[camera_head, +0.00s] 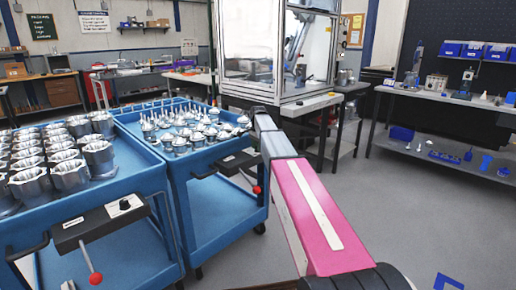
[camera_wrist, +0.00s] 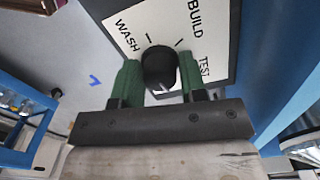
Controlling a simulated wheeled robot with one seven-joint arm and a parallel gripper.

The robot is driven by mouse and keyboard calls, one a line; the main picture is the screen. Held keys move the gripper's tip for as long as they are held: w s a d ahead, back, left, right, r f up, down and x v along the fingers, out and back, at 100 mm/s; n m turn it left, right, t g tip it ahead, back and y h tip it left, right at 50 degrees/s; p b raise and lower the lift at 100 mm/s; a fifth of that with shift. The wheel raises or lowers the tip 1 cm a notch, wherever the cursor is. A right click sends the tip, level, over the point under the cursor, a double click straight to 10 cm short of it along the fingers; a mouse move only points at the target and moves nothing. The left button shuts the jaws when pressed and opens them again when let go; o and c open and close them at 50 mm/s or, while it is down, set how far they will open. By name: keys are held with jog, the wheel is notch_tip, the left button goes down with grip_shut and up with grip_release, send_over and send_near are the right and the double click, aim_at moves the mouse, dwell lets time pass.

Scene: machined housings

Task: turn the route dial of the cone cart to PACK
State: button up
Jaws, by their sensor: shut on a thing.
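In the wrist view, my gripper (camera_wrist: 158,80) has its two green fingers closed on either side of a black round dial (camera_wrist: 158,66). The dial sits on a white plate (camera_wrist: 160,18) lettered WASH, BUILD and TEST. The word PACK does not show; the plate's near part is hidden by my gripper. A pale mark on the dial shows on its near side, towards my gripper. In the head view, the cone cart (camera_head: 178,168) is blue, with metal cone parts on top. Its control box (camera_head: 238,162) is partly behind my arm, and my gripper is hidden.
Another blue cart (camera_head: 150,243) with cup-shaped housings (camera_head: 60,160) stands at the left, with its own dial (camera_head: 124,204) and a red-knobbed lever (camera_head: 95,278). A glazed machine (camera_head: 247,45) stands behind my arm. A workbench (camera_head: 450,107) is at the right; the floor between is mostly clear.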

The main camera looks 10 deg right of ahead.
jog(key=shift+m, duration=1.1)
jog(key=o, duration=0.9)
notch_tip(320, 180, up, 11)
jog(key=shift+f, duration=0.1)
jog(key=shift+s, duration=0.1)
